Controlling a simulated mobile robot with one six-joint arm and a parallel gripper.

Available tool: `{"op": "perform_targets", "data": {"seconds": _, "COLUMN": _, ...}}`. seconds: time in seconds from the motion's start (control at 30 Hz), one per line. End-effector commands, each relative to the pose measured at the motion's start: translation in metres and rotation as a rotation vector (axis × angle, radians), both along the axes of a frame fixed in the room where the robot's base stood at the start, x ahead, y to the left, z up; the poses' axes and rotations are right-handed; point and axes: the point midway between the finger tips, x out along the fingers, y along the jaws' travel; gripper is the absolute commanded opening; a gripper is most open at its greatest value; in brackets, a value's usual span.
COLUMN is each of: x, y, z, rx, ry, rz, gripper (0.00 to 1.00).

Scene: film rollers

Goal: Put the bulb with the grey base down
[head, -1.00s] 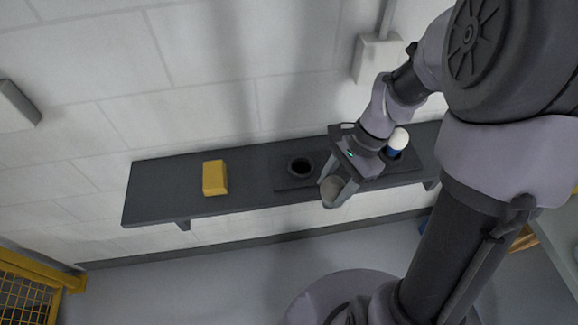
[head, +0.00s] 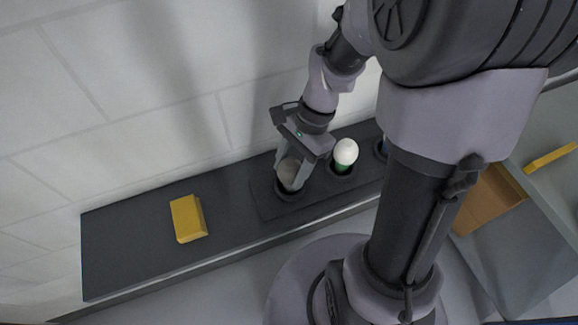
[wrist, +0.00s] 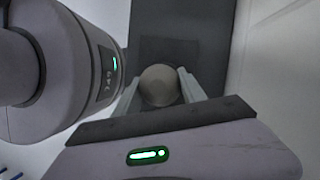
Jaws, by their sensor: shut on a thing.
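My gripper (head: 291,180) is shut on a bulb with a dull grey globe (head: 289,170). In the wrist view the round globe (wrist: 160,85) sits between my two fingers (wrist: 158,88). The bulb's base is hidden below it, so I cannot see the base colour. My fingers and the bulb are at the left socket (head: 288,194) of the dark holder (head: 262,200) on the shelf. I cannot tell whether the base rests fully in the socket.
A white bulb with a green base (head: 346,154) stands in the socket just right of my gripper. A blue-based item (head: 382,149) further right is mostly hidden by my arm. A yellow block (head: 187,219) lies left on the dark shelf (head: 125,250). The wall is close behind.

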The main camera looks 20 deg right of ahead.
Motion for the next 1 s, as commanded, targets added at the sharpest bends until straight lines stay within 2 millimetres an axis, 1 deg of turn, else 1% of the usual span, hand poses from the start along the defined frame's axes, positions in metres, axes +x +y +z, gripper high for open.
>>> {"op": "perform_targets", "data": {"seconds": 0.1, "x": 0.000, "y": 0.000, "z": -0.004, "rx": 0.001, "ry": 0.000, "rz": 0.000, "gripper": 0.00}}
{"op": "perform_targets", "data": {"seconds": 0.13, "x": 0.000, "y": 0.000, "z": -0.004, "rx": 0.001, "ry": 0.000, "rz": 0.000, "gripper": 0.52}}
{"op": "perform_targets", "data": {"seconds": 0.2, "x": 0.000, "y": 0.000, "z": -0.003, "rx": 0.001, "ry": 0.000, "rz": 0.000, "gripper": 0.66}}
{"op": "perform_targets", "data": {"seconds": 0.23, "x": 0.000, "y": 0.000, "z": -0.003, "rx": 0.001, "ry": 0.000, "rz": 0.000, "gripper": 0.70}}
{"op": "perform_targets", "data": {"seconds": 0.5, "x": 0.000, "y": 0.000, "z": -0.003, "rx": 0.001, "ry": 0.000, "rz": 0.000, "gripper": 0.70}}
{"op": "perform_targets", "data": {"seconds": 0.57, "x": 0.000, "y": 0.000, "z": 0.002, "rx": 0.000, "ry": 0.000, "rz": 0.000, "gripper": 0.70}}
{"op": "perform_targets", "data": {"seconds": 0.67, "x": 0.003, "y": -0.006, "z": 0.021, "rx": 0.000, "ry": -0.001, "rz": -0.002, "gripper": 0.70}}
{"op": "perform_targets", "data": {"seconds": 0.8, "x": 0.008, "y": -0.021, "z": 0.061, "rx": -0.001, "ry": -0.003, "rz": -0.003, "gripper": 0.70}}
{"op": "perform_targets", "data": {"seconds": 0.9, "x": 0.011, "y": -0.031, "z": 0.085, "rx": 0.000, "ry": -0.002, "rz": -0.002, "gripper": 0.70}}
{"op": "perform_targets", "data": {"seconds": 1.0, "x": 0.013, "y": -0.038, "z": 0.102, "rx": 0.000, "ry": -0.002, "rz": -0.002, "gripper": 0.70}}
